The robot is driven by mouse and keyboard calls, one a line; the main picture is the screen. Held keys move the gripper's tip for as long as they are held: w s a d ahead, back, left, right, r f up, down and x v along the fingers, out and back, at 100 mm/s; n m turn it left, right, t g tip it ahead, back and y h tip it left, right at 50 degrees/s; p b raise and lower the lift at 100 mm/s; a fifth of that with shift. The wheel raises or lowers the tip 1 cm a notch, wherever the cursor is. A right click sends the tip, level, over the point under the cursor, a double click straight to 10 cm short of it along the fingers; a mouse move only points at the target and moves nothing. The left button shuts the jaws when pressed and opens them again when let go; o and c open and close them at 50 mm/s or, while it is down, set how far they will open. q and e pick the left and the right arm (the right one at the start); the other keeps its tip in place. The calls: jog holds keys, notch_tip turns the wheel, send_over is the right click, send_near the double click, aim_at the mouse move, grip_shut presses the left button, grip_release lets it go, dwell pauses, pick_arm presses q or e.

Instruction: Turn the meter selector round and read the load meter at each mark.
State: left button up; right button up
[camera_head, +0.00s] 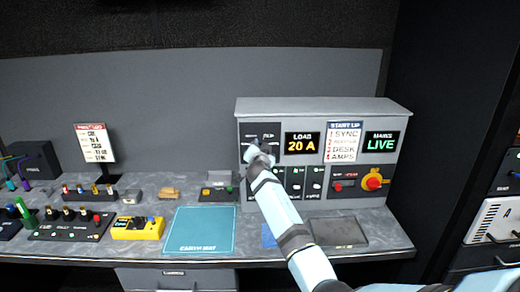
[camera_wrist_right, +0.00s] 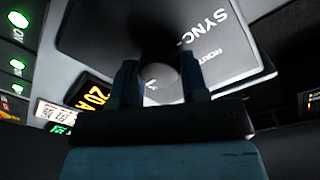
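The load meter (camera_head: 302,146) on the grey cabinet reads 20 A in amber; part of its display (camera_wrist_right: 95,96) shows in the right wrist view. The meter selector is on the dark panel left of it, mostly hidden by my right gripper (camera_head: 260,150) in the head view. In the right wrist view the round selector knob (camera_wrist_right: 160,84) with a white mark sits between the fingers of my right gripper (camera_wrist_right: 160,90), which appear to touch both sides. SYNC and ROUTER labels (camera_wrist_right: 208,40) show beside it; which mark it points at is unclear. My left gripper is out of view.
A START UP card (camera_head: 343,142) and a green LIVE display (camera_head: 380,142) are right of the meter. Below are several breakers (camera_head: 296,182) and a red-and-yellow rotary switch (camera_head: 374,181). The bench holds a teal mat (camera_head: 200,232) and a yellow box (camera_head: 138,228).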

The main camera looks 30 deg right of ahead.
jog(key=shift+c, duration=0.8)
jog(key=shift+f, duration=0.1)
